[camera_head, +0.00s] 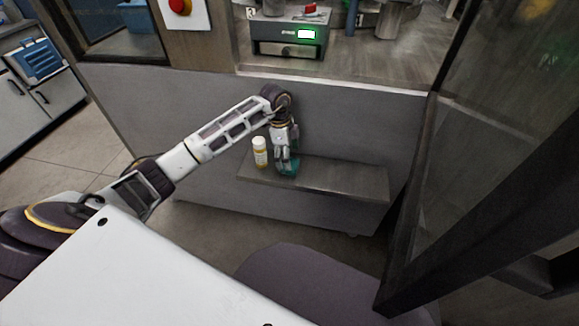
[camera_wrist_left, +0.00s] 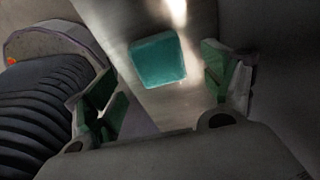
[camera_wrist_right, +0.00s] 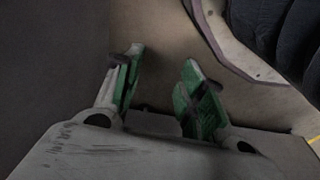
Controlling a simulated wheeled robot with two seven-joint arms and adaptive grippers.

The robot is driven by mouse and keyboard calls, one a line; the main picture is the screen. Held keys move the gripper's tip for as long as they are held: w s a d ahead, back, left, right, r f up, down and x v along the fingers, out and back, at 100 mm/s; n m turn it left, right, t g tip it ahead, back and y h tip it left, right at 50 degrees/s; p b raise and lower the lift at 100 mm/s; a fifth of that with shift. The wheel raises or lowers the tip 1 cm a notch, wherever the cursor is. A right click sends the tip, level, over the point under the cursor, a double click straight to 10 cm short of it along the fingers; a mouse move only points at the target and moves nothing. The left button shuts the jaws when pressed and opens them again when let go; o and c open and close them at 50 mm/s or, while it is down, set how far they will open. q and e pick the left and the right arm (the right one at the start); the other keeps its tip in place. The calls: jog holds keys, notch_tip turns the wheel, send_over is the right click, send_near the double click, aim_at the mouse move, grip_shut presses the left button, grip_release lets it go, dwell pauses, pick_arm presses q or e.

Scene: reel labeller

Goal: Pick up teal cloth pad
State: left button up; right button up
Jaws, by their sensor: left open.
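The teal cloth pad (camera_head: 290,167) lies on a low grey shelf (camera_head: 340,184). In the left wrist view the pad (camera_wrist_left: 158,60) shows as a rounded square, between and beyond the fingertips. My left gripper (camera_head: 283,158) points down right above the pad and hides part of it in the head view. In its own wrist view the left gripper (camera_wrist_left: 165,85) has its two green-padded fingers spread, with nothing between them. My right gripper (camera_wrist_right: 165,75) shows only in its own wrist view, fingers apart and empty, over bare floor.
A white-capped bottle with a yellowish label (camera_head: 260,152) stands on the shelf just left of my left gripper. A grey panel (camera_head: 180,110) rises behind the shelf. The shelf's right part is clear. A dark frame post (camera_head: 420,200) stands at the right.

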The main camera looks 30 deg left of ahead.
aim_at(295, 163)
pick_arm(q)
jog(key=shift+d+f, duration=0.1)
jog(key=shift+f, duration=0.4)
jog(key=shift+d+f+b, duration=0.1)
jog(key=shift+f+b, duration=0.2)
jog(key=shift+f, duration=0.55)
jog(key=shift+d+f, duration=0.1)
jog(key=shift+f, duration=0.65)
pick_arm(e)
jog(key=r, duration=0.2)
jog(key=a+r, duration=0.1)
jog(key=r, duration=0.1)
jog(key=shift+w, duration=0.2)
jog(key=shift+d+f, duration=0.1)
pick_arm(q)
jog(key=c, duration=1)
pick_arm(e)
jog(key=shift+s+f, duration=0.1)
